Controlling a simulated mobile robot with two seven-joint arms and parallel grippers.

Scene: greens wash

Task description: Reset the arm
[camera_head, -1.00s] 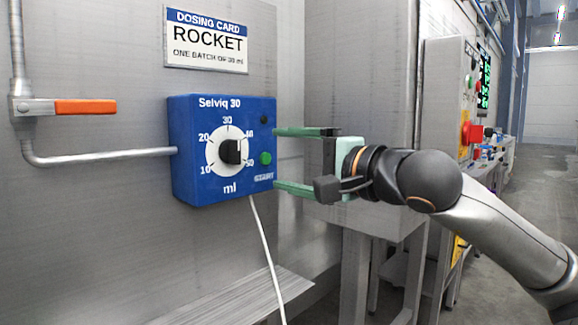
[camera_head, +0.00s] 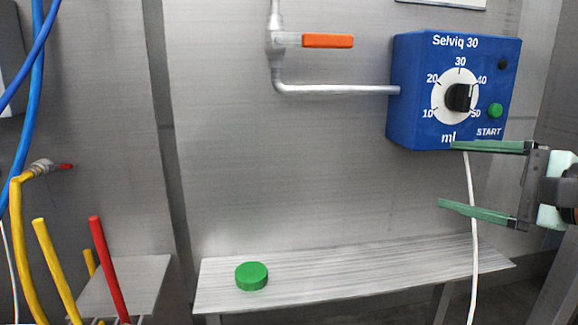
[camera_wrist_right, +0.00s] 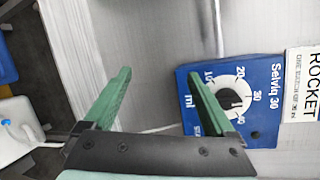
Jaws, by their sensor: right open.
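My right gripper (camera_head: 448,175) is at the right of the head view, its two green fingers spread apart with nothing between them. It is in front of and just below the blue Selviq 30 dosing box (camera_head: 408,75). In the right wrist view the open fingers (camera_wrist_right: 155,100) show with the box (camera_wrist_right: 262,112) to their right, sideways. The box has a black dial knob (camera_head: 458,97) on a white scale and a green START button (camera_head: 495,110). My left gripper is not in view.
A metal shelf (camera_head: 340,275) below carries a round green cap (camera_head: 251,276). A pipe with an orange valve handle (camera_head: 327,41) runs to the box. Yellow, red (camera_head: 108,270) and blue hoses or rods stand at the left. A white cable (camera_head: 472,250) hangs below the box.

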